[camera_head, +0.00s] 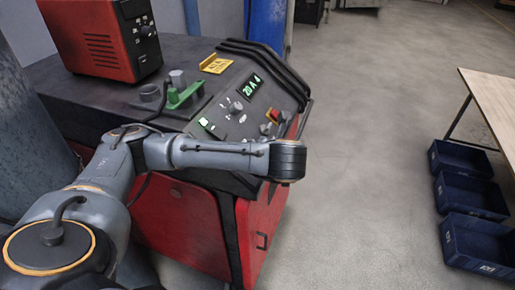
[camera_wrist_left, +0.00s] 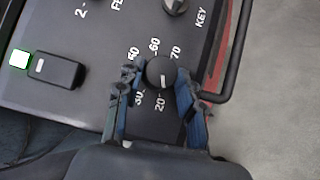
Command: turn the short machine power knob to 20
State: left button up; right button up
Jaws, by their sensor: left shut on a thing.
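The round black knob (camera_wrist_left: 160,70) stands between the two fingers of my left gripper (camera_wrist_left: 158,80) in the left wrist view. The gripper is shut on it. A white line on the knob points down towards the printed 20. The numbers 30, 50, 60 and 70 also show around it. In the head view my left arm reaches across the front of the machine's sloped panel (camera_head: 222,105). The arm's end hides the knob and the fingers there. The panel's green display (camera_head: 250,86) seems to read 20 A and a 4. My right gripper is not in view.
A black rail (camera_wrist_left: 236,60) runs along the panel edge near the knob. A rocker switch (camera_wrist_left: 58,69) and another knob (camera_wrist_left: 174,5) are nearby. A red unit (camera_head: 98,38) and green bracket (camera_head: 185,95) sit on the machine. Blue bins (camera_head: 470,195) stand right; floor between is clear.

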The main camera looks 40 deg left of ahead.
pick_arm(q)
jog(key=o, duration=1.2)
jog(key=shift+c, duration=0.2)
jog(key=shift+d+r, duration=0.5)
jog(key=shift+d, duration=0.3)
jog(key=shift+s+d+r, duration=0.25)
jog(key=shift+s+r, duration=0.05)
jog(key=shift+s, duration=0.05)
jog(key=shift+s+a+r, duration=0.15)
jog(key=shift+s+r, duration=0.1)
jog(key=shift+s, duration=0.1)
jog(key=v, duration=0.9)
jog(key=shift+f, duration=0.15)
